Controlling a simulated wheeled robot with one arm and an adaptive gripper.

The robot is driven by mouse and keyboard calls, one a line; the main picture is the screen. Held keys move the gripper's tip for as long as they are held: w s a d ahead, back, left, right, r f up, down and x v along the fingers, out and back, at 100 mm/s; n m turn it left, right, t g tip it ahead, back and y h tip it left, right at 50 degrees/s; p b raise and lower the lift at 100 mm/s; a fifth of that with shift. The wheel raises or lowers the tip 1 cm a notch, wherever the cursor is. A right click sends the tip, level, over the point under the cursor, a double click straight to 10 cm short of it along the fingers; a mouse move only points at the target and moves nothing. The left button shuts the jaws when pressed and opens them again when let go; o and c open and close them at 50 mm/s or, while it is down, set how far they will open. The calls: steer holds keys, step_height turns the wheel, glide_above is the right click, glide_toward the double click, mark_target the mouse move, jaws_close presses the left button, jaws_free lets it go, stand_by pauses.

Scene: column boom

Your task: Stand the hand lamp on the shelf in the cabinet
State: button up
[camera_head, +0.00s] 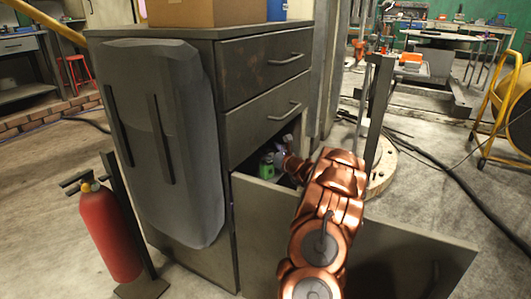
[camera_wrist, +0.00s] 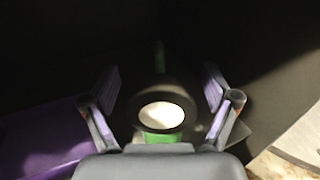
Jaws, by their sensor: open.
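The hand lamp, green with a black rim and a pale lens, is inside the cabinet (camera_head: 165,265). Its green body (camera_head: 266,164) shows in the head view at the dark lower opening, partly hidden by my gripper (camera_head: 281,152). In the wrist view the lens of the lamp (camera_wrist: 162,115) faces the camera, with a strip of green below it. My gripper (camera_wrist: 160,84) is open, with one finger on each side of the lamp and gaps between. The shelf under the lamp is mostly dark, and I cannot tell how the lamp rests on it.
The lower cabinet door (camera_head: 400,255) stands open, beneath and beside my arm. Two closed drawers (camera_head: 262,60) are above the opening. A purple thing (camera_wrist: 45,150) lies at lower left in the wrist view. A fire extinguisher (camera_head: 110,235) stands left of the cabinet.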

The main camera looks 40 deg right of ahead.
steer(key=s+a+p, duration=0.1)
steer(key=s+p, duration=0.3)
steer(key=s, duration=0.7)
steer(key=shift+s, duration=0.4)
steer(key=shift+r, duration=0.1)
